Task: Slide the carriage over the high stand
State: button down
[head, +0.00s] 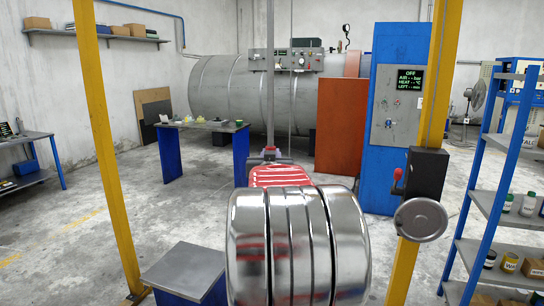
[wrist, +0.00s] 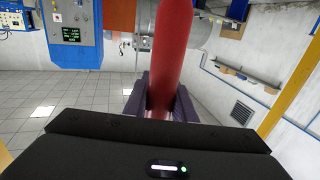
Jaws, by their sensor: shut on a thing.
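In the wrist view my gripper (wrist: 161,92) is shut on a long red part (wrist: 172,55), with a dark jaw on each side of it. In the head view my gripper is hidden behind a large shiny banded metal body at the lower middle. Behind that body shows a glossy red piece with pale streaks (head: 283,176), below a grey vertical rod (head: 270,80). The rod runs up out of the picture. I cannot make out the carriage itself. A stand with a grey top (head: 185,268) is at the lower left. I cannot tell whether it is the high one.
Yellow posts stand at left (head: 100,130) and right (head: 428,130). The right post carries a crank wheel (head: 421,220). A blue-legged table (head: 174,156), a grey tank (head: 225,88) and a blue control cabinet (head: 395,120) are behind. A shelf rack (head: 490,195) is at right. Open floor lies left.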

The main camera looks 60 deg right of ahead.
jog(key=c, duration=1.5)
grip_release()
jog(key=shift+s+a, duration=0.1)
jog(key=v, duration=1.3)
jog(key=shift+s+a+f, duration=0.1)
jog(key=shift+s+a, duration=0.05)
jog(key=shift+a, duration=0.1)
jog(key=w+a+f+n+t+y, duration=0.1)
jog(key=w+a+f+n+y, duration=0.15)
jog(key=a, duration=0.65)
jog(key=w+a+f+n+y, duration=0.2)
jog(key=a+f+y, duration=0.2)
jog(key=a, duration=0.5)
jog(key=w+a+f+n+t+y, duration=0.1)
jog(key=w+a+f+n+y, duration=0.2)
jog(key=a, duration=0.7)
jog(key=s+a+f+n+g+y, duration=0.1)
jog(key=s+a+f+g, duration=0.1)
jog(key=s+a, duration=0.3)
jog(key=s+a+f+n+g+y, duration=0.1)
jog(key=s+a+f, duration=0.3)
jog(key=a, duration=0.4)
jog(key=s+a+f+n+g+y, duration=0.2)
jog(key=s+a+f+g+y, duration=0.1)
jog(key=s+a, duration=0.4)
jog(key=shift+f+y, duration=0.25)
jog(key=shift+f, duration=0.3)
